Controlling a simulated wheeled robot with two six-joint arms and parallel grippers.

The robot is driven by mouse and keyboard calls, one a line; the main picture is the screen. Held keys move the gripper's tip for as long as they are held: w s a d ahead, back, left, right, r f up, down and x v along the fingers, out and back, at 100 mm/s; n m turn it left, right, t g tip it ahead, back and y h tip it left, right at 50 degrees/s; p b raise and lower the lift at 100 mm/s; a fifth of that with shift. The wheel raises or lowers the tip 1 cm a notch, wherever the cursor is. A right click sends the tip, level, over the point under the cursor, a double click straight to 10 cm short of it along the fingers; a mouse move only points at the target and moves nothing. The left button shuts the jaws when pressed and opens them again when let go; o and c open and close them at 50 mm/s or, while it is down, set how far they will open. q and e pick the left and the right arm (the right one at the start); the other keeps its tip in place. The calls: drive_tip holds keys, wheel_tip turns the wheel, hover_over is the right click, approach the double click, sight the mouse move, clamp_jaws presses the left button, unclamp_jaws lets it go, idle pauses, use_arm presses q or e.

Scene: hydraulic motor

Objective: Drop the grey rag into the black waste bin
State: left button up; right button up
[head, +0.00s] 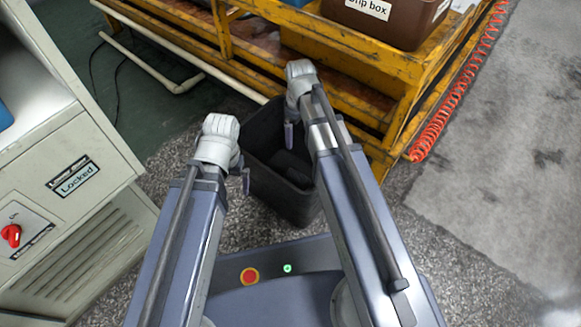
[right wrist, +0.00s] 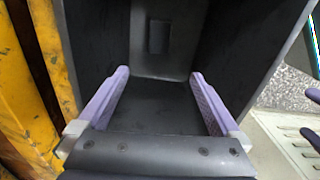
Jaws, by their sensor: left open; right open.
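The black waste bin (head: 302,208) stands on the floor in front of the yellow rack, and its inside walls fill much of the right wrist view (right wrist: 240,50). My right gripper (head: 289,137) is over the bin. In the right wrist view its two purple fingers (right wrist: 158,75) are wide apart with nothing gripped between them. My left gripper (head: 246,182) is open at the bin's left edge, partly hidden by its wrist. A dark shape (head: 292,166) shows inside the bin; I cannot tell whether it is the grey rag. No rag is clearly visible elsewhere.
The yellow rack (head: 345,40) carries a brown box (head: 385,22) behind the bin. A grey cabinet (head: 75,170) marked "Locked" stands at the left. A red coiled hose (head: 455,95) hangs at the rack's right end. Open floor (head: 500,180) lies to the right.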

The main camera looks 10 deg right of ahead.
drive_tip(key=shift+r, duration=0.1)
wheel_tip(320, 180, up, 8)
drive_tip(key=p, duration=0.7)
drive_tip(key=shift+f+p, duration=0.2)
drive_tip(key=shift+p, duration=0.2)
drive_tip(key=shift+f, duration=0.1)
wheel_tip(320, 180, down, 7)
drive_tip(key=b, duration=0.7)
drive_tip(key=shift+f+b, duration=0.25)
drive_tip(key=shift+b, duration=0.05)
